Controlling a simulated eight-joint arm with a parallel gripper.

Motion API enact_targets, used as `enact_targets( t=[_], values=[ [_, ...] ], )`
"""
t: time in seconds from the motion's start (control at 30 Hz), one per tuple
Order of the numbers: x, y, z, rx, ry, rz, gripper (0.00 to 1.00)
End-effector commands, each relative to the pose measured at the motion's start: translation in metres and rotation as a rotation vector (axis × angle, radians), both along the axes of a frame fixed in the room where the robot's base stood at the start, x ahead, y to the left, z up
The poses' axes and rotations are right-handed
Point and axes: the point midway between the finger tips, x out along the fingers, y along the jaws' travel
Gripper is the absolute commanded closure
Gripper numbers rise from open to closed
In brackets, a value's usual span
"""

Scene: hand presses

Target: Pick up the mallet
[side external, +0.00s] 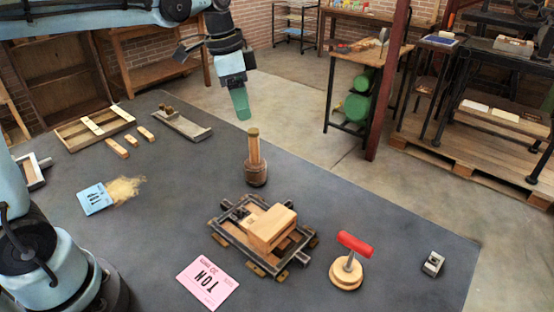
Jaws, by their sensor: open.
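The mallet (256,171) stands upright on the dark grey tabletop near the middle of the side view. Its dark brown round head is at the bottom and its lighter wooden handle points up. My gripper (242,114) hangs from the arm at the top, pointing down, with a teal fingertip. In the picture it is above and slightly left of the handle's top, with a gap between them. It is open and holds nothing. The fingers overlap from this side, so the space between them is hidden.
A small press bed with wooden blocks (272,226) stands just in front of the mallet. The tabletop's right side is mostly clear.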

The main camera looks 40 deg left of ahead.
Motion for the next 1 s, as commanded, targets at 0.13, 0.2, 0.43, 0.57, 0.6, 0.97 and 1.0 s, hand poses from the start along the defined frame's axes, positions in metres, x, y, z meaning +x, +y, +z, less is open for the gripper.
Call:
enact_targets(
  t=[0.13,0.2,0.43,0.57,0.6,0.97,1.0],
  values=[
    [0.013,0.002,-0.002,-0.003,0.037,-0.071,0.44],
    [0.015,0.003,-0.003,-0.004,0.044,-0.086,0.44],
    [0.019,0.000,-0.028,-0.004,0.047,-0.094,0.44],
    [0.021,-0.002,-0.049,-0.005,0.046,-0.092,0.44],
    [0.022,-0.002,-0.054,-0.005,0.046,-0.092,0.44],
    [0.025,-0.003,-0.081,-0.005,0.046,-0.091,0.44],
    [0.025,-0.003,-0.087,-0.005,0.046,-0.091,0.44]
  ],
)
